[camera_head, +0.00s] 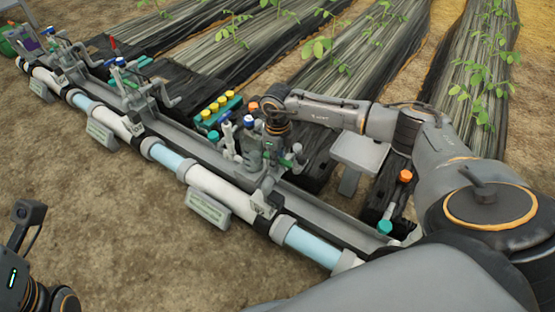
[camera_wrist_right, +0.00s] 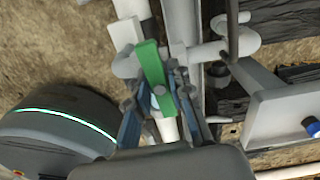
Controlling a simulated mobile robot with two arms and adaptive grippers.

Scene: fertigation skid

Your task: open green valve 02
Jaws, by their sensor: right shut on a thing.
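The green valve handle (camera_wrist_right: 150,62) is a flat bar in the right wrist view, lying lengthwise between the fingers of my right gripper (camera_wrist_right: 157,98). The gripper is shut on it, with one finger on each side. In the head view my right gripper (camera_head: 268,158) reaches down to the valve assembly on the pipe, and a bit of green (camera_head: 287,163) shows beside it. The gripper hides most of this valve. Its number cannot be read. Part of my left arm shows at the lower left of the head view, but its fingers are out of frame.
A long white pipe (camera_head: 217,188) with clear blue sections and hanging label plates (camera_head: 208,208) runs diagonally. Other valve assemblies (camera_head: 135,85) stand farther left. Yellow-capped bottles (camera_head: 218,105) sit behind the rail. A grey stand (camera_head: 360,152) is right of the gripper. Bare soil in front is clear.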

